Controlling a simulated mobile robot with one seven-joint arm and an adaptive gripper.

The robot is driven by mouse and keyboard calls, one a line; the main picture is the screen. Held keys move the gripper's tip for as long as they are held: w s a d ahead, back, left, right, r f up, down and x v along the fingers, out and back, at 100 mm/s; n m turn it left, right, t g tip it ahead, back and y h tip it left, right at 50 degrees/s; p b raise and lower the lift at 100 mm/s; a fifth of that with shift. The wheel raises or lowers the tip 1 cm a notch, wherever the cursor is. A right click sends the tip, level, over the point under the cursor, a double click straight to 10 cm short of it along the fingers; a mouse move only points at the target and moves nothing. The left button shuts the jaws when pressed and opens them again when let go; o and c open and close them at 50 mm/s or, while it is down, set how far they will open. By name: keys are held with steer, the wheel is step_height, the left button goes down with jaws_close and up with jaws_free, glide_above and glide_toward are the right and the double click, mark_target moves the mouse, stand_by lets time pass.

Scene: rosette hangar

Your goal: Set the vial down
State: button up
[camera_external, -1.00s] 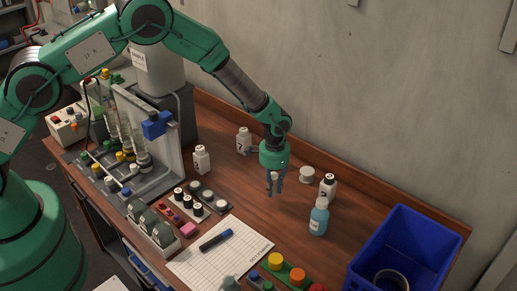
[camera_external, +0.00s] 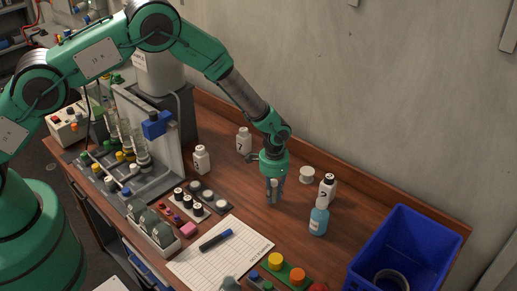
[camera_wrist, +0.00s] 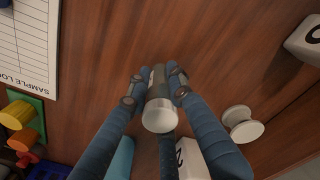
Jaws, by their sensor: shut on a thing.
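My gripper (camera_external: 274,190) is low over the bare middle of the wooden table (camera_external: 240,188), pointing down. The vial looks roughly upright in the grip. In the external view the fingers mostly hide it. I cannot tell whether its bottom touches the table.
A blue-liquid bottle (camera_external: 319,217), a white bottle (camera_external: 327,188) and a white spool (camera_external: 307,174) stand right of my gripper. A paper sheet with a pen (camera_external: 215,240) lies in front. A blue bin (camera_external: 436,231) is at the right.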

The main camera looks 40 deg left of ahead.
mark_target(274, 185)
steer(key=shift+f, duration=0.15)
steer(key=o, duration=0.9)
steer(key=shift+o, duration=0.2)
steer(key=shift+r+b, duration=0.6)
steer(key=shift+r, duration=5.55)
